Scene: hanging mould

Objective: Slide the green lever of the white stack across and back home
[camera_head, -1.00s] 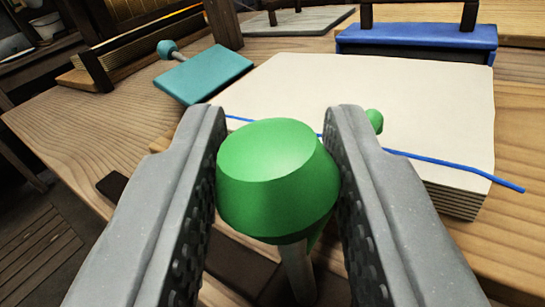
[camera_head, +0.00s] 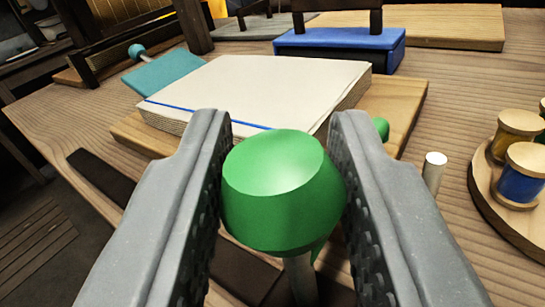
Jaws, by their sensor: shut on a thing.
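The green lever's faceted knob (camera_head: 283,190) is between the fingers of my gripper (camera_head: 281,150), which is shut on it. A pale metal stem (camera_head: 300,278) runs down below the knob. The white stack (camera_head: 265,85) lies behind the knob on a wooden board (camera_head: 405,105). A blue line (camera_head: 205,112) runs along the stack's near edge; its right end passes out of sight near the knob. A small green piece (camera_head: 381,128) shows just right of the right finger. The lever's lower end and the stack's near right corner are partly hidden.
A short metal post (camera_head: 433,172) stands right of my gripper. A round wooden tray (camera_head: 490,205) with spools (camera_head: 522,172) is at the right edge. A dark slot (camera_head: 105,178) is at left.

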